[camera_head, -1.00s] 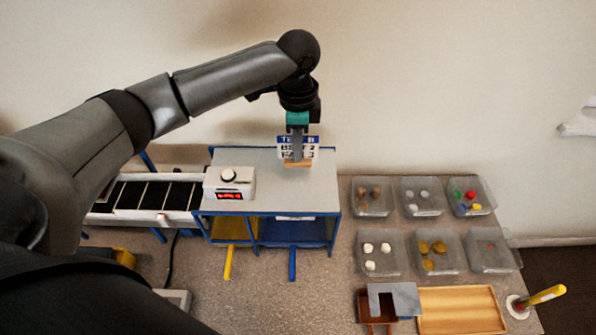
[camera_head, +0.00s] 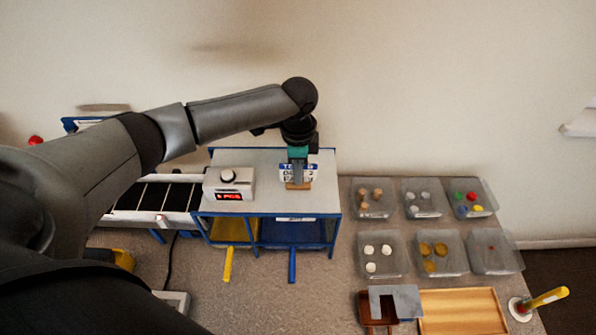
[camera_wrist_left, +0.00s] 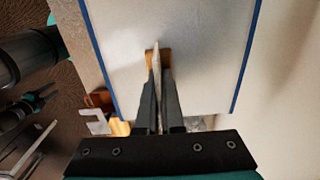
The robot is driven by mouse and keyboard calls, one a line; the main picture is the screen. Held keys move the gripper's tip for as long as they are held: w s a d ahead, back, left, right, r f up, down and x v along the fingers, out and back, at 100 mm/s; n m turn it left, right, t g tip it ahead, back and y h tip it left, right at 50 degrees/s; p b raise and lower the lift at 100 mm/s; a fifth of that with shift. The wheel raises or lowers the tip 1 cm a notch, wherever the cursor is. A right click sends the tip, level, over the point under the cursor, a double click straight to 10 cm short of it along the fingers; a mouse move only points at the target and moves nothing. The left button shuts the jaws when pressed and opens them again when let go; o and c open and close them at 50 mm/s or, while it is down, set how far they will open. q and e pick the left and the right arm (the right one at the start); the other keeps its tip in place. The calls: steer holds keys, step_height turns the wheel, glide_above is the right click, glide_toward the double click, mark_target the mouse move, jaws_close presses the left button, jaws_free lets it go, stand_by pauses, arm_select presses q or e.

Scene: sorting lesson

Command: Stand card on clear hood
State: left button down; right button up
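The card (camera_head: 298,172) is white with a blue top band and dark print, set in a small wooden foot (camera_head: 298,186). My left gripper (camera_head: 298,162) is shut on it from above and holds it upright over the right part of the hood's pale flat top (camera_head: 262,188). I cannot tell whether the foot touches the top. In the left wrist view the card (camera_wrist_left: 156,60) shows edge-on between the fingers (camera_wrist_left: 160,100), its foot (camera_wrist_left: 166,66) beyond them. My right gripper (camera_wrist_left: 35,103) seems to show at the left of that view; its opening is unclear.
A white counter box (camera_head: 229,184) with a red display stands on the hood's left part. A conveyor (camera_head: 150,197) lies to the left. Several clear bins (camera_head: 381,254) with small parts and a wooden tray (camera_head: 462,312) are at the right. The top around the card is clear.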

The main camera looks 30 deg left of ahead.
arm_select(q)
steer(key=c, duration=1.1)
jaws_free()
steer(key=shift+o, duration=0.2)
step_height(320, 180, up, 12)
steer(key=shift+r+p, duration=0.1)
steer(key=shift+p, duration=0.25)
